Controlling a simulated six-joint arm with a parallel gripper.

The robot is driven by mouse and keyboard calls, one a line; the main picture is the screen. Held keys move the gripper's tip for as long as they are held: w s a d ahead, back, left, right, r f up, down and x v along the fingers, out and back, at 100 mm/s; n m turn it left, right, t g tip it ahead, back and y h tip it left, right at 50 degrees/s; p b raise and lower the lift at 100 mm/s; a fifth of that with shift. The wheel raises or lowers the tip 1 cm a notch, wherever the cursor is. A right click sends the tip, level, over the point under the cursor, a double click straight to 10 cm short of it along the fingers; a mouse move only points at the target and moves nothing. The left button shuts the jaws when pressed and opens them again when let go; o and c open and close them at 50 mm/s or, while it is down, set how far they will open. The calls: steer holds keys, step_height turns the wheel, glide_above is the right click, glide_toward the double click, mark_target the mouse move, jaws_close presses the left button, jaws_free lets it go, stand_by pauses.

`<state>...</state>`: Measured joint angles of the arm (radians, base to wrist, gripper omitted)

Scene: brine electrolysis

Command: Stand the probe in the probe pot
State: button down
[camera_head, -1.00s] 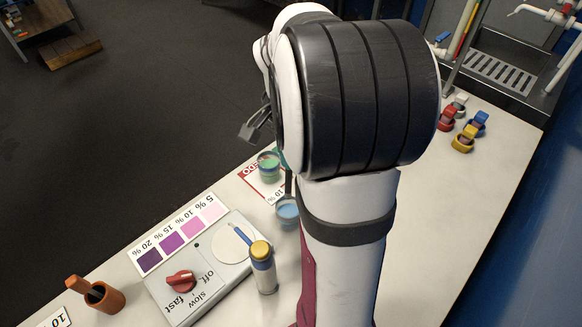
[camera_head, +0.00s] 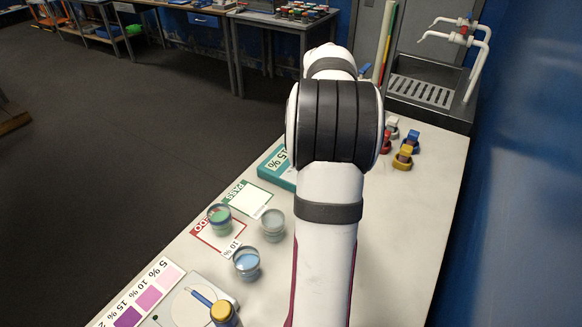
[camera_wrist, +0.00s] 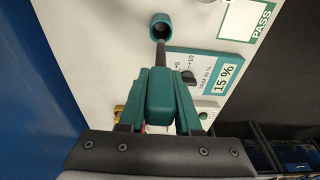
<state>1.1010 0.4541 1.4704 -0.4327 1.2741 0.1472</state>
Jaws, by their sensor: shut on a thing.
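In the wrist view, my gripper (camera_wrist: 161,76) is shut on the probe, its green fingers on either side of the probe's teal handle (camera_wrist: 160,100). The probe's thin dark rod (camera_wrist: 160,54) points up the picture, away from the wrist. The teal probe pot (camera_wrist: 156,19) is just beyond the tip, its dark mouth showing. The tip overlaps the pot's near rim in the picture; I cannot tell whether they touch. In the head view, my arm hides the gripper, probe and pot.
A teal meter box reading 15 % (camera_wrist: 200,72) is right of the probe; it also shows in the head view (camera_head: 276,166). Jars, including a blue one (camera_head: 246,264), and a PASS card (camera_head: 248,198) lie left of my arm. Coloured clamp-like pieces (camera_head: 405,155) sit right, near the sink (camera_head: 425,92).

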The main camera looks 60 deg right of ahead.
steer(key=shift+f, duration=6)
steer(key=c, duration=0.5)
jaws_free()
steer(key=r, duration=0.5)
steer(key=a+r, duration=0.1)
steer(key=r, duration=0.4)
steer(key=a+r, duration=0.1)
steer(key=r, duration=0.4)
steer(key=shift+a+r, duration=0.15)
steer(key=shift+r, duration=0.2)
